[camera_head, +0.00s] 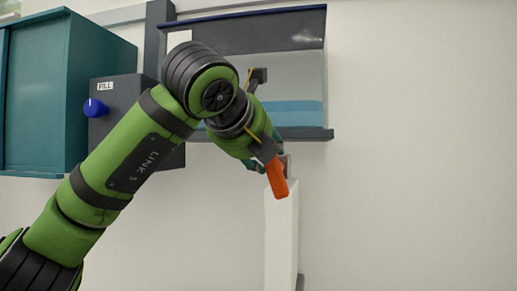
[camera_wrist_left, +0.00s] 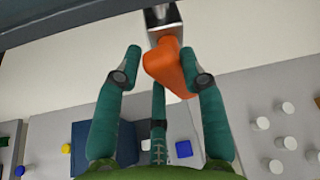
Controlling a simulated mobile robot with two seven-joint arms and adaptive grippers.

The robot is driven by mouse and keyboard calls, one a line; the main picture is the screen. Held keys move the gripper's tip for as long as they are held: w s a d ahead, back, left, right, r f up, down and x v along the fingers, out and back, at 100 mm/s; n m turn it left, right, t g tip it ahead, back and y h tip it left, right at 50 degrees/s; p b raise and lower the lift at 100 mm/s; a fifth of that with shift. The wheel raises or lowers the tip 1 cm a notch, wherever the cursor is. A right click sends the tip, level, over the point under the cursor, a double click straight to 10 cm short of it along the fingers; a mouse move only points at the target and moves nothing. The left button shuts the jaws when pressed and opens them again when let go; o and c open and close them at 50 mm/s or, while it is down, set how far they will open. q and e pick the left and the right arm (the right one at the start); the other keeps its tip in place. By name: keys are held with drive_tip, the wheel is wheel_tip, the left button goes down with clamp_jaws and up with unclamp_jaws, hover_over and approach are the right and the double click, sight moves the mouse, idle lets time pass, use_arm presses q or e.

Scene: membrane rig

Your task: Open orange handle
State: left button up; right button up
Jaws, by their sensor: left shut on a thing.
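The orange handle (camera_head: 277,180) is in the head view, right of centre, at the top of a white upright panel and below the clear tank. It points down and slightly to the right. In the left wrist view the orange handle (camera_wrist_left: 172,66) joins a metal valve body above it. My left gripper (camera_wrist_left: 163,62) has its green fingers around the handle and is shut on it; the right-hand finger lies against it. In the head view my left gripper (camera_head: 264,158) partly hides the valve. My right gripper is not in view.
The clear tank (camera_head: 270,70) with blue liquid sits on a dark ledge (camera_head: 306,134) just above the handle. A dark box with a blue knob (camera_head: 95,107) and a FILL label is left, beside a teal cabinet (camera_head: 40,90). The wall at right is bare.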

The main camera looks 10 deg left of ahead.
use_arm(q)
drive_tip(key=shift+d+r+m+y+p, duration=0.15)
drive_tip(key=shift+d+m+y+p, duration=0.25)
drive_tip(key=shift+m+y, duration=0.45)
drive_tip(key=shift+d+m, duration=0.1)
drive_tip(key=shift+m, duration=0.25)
drive_tip(key=o, duration=1.2)
drive_tip(key=shift+c, duration=0.2)
drive_tip(key=v, duration=1.2)
